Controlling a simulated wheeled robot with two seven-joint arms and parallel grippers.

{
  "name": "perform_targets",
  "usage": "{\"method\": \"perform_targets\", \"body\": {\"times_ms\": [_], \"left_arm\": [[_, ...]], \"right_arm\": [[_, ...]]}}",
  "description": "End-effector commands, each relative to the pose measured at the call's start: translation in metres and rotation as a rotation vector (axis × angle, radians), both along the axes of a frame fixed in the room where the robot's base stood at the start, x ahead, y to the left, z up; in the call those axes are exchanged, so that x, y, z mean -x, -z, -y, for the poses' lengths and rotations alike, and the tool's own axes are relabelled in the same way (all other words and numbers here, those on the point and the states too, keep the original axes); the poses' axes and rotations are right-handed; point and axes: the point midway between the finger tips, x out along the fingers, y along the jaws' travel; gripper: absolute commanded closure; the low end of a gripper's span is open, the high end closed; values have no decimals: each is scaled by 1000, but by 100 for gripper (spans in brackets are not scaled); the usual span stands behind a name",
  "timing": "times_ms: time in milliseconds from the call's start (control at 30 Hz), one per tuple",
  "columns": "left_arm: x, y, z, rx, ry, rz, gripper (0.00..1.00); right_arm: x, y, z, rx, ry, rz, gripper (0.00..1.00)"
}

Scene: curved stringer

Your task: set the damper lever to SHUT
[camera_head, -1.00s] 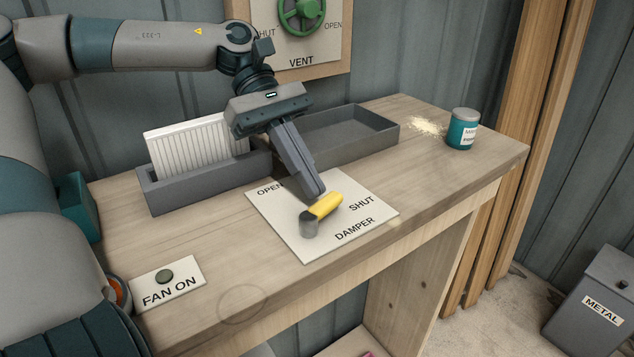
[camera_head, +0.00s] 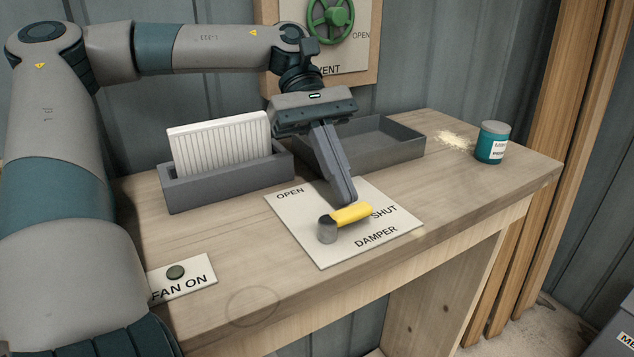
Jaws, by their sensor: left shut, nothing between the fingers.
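The damper lever (camera_head: 350,215) has a yellow handle on a grey round pivot, mounted on a white DAMPER plate (camera_head: 305,229) on the workbench. The handle points right, its tip right beside the word SHUT (camera_head: 384,212). The word OPEN (camera_head: 290,193) is at the plate's upper left. My left gripper (camera_head: 346,196) points down at the plate with its fingers shut and empty. Its tips are just behind the handle, on the OPEN side; I cannot tell whether they touch it. My right gripper is not in view.
Behind the plate stand a grey holder with white ribbed panels (camera_head: 220,145) and an empty grey tray (camera_head: 405,150). A teal can (camera_head: 492,143) is at the right beside spilled powder. A FAN ON button (camera_head: 175,272) is at the front left. A green vent wheel (camera_head: 331,20) hangs on the wall.

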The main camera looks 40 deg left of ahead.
Motion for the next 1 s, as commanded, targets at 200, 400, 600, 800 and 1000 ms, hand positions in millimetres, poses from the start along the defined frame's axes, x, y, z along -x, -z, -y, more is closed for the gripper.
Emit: {"method": "perform_targets", "body": {"times_ms": [200,400,600,800,1000], "left_arm": [[0,0,0,0,-1,-1,100],[0,-3,0,0,-1,0,100],[-1,-19,0,-1,-2,1,100],[-1,-45,5,-2,1,1,100],[-5,-64,41,-4,2,1,100]], "right_arm": [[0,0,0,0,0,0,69],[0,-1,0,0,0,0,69],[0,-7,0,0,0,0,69],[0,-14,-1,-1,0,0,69],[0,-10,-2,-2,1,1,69]]}}
